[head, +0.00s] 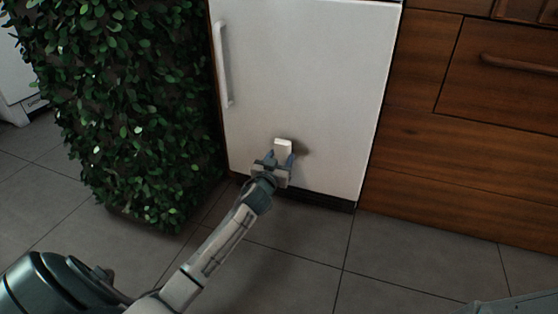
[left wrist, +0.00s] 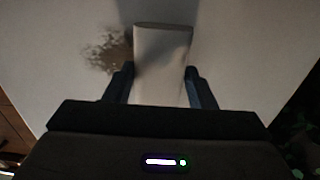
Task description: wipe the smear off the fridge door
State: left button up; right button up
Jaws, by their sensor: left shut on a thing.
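The white fridge door (head: 310,85) fills the middle of the head view, closed, with a long white handle on its left side. My left gripper (head: 276,162) is at the lower part of the door, shut on a pale block-shaped wiper (head: 283,146). In the left wrist view the wiper (left wrist: 162,62) sits between the two dark fingers, its far end at or close to the door; I cannot tell if it touches. A brownish speckled smear (left wrist: 106,50) shows on the door just left of the wiper there. In the head view a dark patch, perhaps smear or shadow, lies right of the wiper.
A leafy green hedge (head: 120,100) stands close on the left of the fridge. Wooden drawers (head: 470,130) are on the right. The grey tiled floor (head: 290,260) in front is clear apart from my arm.

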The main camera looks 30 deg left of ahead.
aim_at(317, 155)
pick_arm(q)
jog(key=shift+x, duration=0.9)
dwell(0.4)
jog(key=shift+d, duration=0.1)
jog(key=shift+w+d, duration=0.15)
jog(key=shift+d, duration=0.65)
jog(key=shift+w+d, duration=0.15)
jog(key=shift+d, duration=0.7)
jog(key=shift+w+d+b, duration=0.15)
jog(key=shift+w+d, duration=0.15)
jog(key=shift+d, duration=0.85)
jog(key=shift+w+d+b, duration=0.15)
jog(key=shift+w+d, duration=0.2)
jog(key=shift+d, duration=0.75)
jog(key=shift+w+d+b, duration=0.15)
jog(key=shift+w+d, duration=0.15)
jog(key=shift+d, duration=0.85)
jog(key=shift+r, duration=0.1)
jog(key=shift+a, duration=0.15)
